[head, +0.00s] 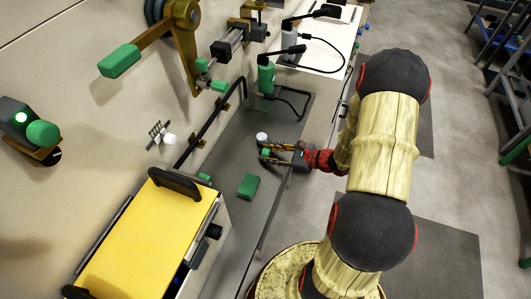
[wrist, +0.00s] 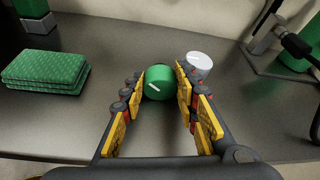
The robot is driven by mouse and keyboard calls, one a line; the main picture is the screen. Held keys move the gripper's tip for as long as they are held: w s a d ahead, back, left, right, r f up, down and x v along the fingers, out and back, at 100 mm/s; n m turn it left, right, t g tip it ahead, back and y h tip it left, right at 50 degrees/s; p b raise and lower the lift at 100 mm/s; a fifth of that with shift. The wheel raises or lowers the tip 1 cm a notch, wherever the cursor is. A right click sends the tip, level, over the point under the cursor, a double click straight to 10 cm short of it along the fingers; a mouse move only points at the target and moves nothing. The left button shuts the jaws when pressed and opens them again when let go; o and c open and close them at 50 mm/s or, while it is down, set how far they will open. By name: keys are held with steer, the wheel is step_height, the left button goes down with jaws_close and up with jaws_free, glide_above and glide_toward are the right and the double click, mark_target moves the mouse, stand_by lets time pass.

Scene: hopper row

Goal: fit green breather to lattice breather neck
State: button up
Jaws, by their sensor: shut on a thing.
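The green breather (wrist: 159,82), a short green cylinder with a white mark on its top, sits between the fingertips of my gripper (wrist: 161,88) in the wrist view. The gripper is shut on it, low over the grey bench. In the head view my gripper (head: 268,153) and the green breather (head: 265,152) are small, near the bench's middle. A dark lattice-shaped piece (head: 157,130) is on the pale wall to the left, with a short white stub (head: 170,140) beside it. I cannot tell for certain that this stub is the lattice breather neck.
A white cylinder (wrist: 199,65) stands just beyond the right finger. A folded green cloth (wrist: 45,72) lies on the bench (head: 228,150) to the left. A yellow-topped box (head: 140,235) with black handles stands nearer. A green bottle (head: 266,75) and a black pipe rail (head: 215,118) are farther back.

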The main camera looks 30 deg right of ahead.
mark_target(269, 151)
steer(key=shift+c, duration=1.1)
steer(key=shift+r+p, duration=0.3)
steer(key=shift+r, duration=0.15)
step_height(269, 151, up, 2)
steer(key=shift+r+p, duration=0.15)
steer(key=shift+p, duration=0.5)
steer(key=w+r+p+v, duration=0.1)
steer(key=p+v, duration=0.1)
steer(key=v, duration=0.6)
steer(key=r+p+v, duration=0.2)
steer(key=p+v, duration=0.1)
steer(key=v, duration=0.5)
steer(key=shift+d+r, duration=0.2)
steer(key=shift+r, duration=0.2)
steer(key=shift+w, duration=0.1)
